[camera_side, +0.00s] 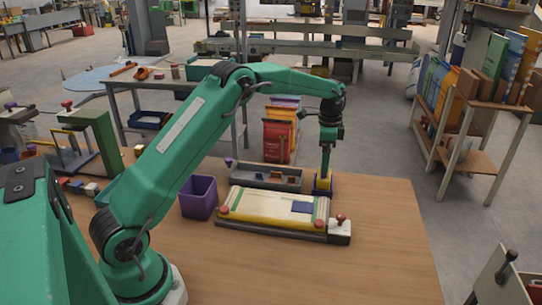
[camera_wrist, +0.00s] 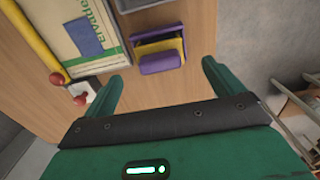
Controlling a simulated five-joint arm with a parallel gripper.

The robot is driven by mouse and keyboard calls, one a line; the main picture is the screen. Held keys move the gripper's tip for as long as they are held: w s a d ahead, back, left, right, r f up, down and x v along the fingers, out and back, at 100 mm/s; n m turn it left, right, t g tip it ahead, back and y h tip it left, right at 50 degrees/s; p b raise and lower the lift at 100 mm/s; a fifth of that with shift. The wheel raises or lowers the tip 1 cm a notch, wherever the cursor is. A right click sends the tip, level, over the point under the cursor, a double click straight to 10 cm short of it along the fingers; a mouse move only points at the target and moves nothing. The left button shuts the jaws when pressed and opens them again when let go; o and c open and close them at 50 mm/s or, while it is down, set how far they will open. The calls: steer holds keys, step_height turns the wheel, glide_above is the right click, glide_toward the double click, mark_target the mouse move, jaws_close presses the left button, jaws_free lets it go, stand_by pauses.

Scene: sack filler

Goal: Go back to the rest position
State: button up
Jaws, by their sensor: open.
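My gripper (camera_side: 325,166) points down just above a small purple and yellow holder (camera_side: 322,188) at the right back of the work on the wooden table. In the wrist view my gripper (camera_wrist: 162,72) has its two green fingers spread wide with nothing between them. The purple and yellow holder (camera_wrist: 160,52) lies beyond the fingertips there. Whether a finger touches it cannot be told. A cream sack (camera_side: 262,206) with green stripes and a blue patch (camera_side: 302,207) lies flat on a yellow-edged bed with red knobs. The sack (camera_wrist: 88,25) also shows in the wrist view.
A grey tray (camera_side: 243,177) with small pieces stands behind the sack. A purple bin (camera_side: 198,198) stands to its left. A green frame (camera_side: 100,138) is at the table's left. The table's front right (camera_side: 390,255) is clear.

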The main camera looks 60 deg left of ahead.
steer(key=shift+r, duration=0.65)
steer(key=shift+r, duration=0.1)
steer(key=shift+s+d+r, duration=0.1)
steer(key=shift+s+r, duration=0.05)
steer(key=shift+r, duration=0.1)
steer(key=s+d+r+n+t, duration=0.1)
steer(key=s+d+r+n, duration=0.15)
steer(key=s+r, duration=0.55)
steer(key=s+d+r+n+t, duration=0.2)
steer(key=s+d+r, duration=0.2)
steer(key=s+r, duration=0.35)
steer(key=s+d+f+n+t, duration=0.1)
steer(key=s+n, duration=0.1)
steer(key=s, duration=0.8)
steer(key=s+d+f+n+t, duration=0.1)
steer(key=s+d+f+n, duration=0.1)
steer(key=s, duration=0.8)
steer(key=shift+s+d+t, duration=0.25)
steer(key=shift+s+t, duration=0.05)
steer(key=shift+s, duration=0.05)
steer(key=shift+n, duration=0.25)
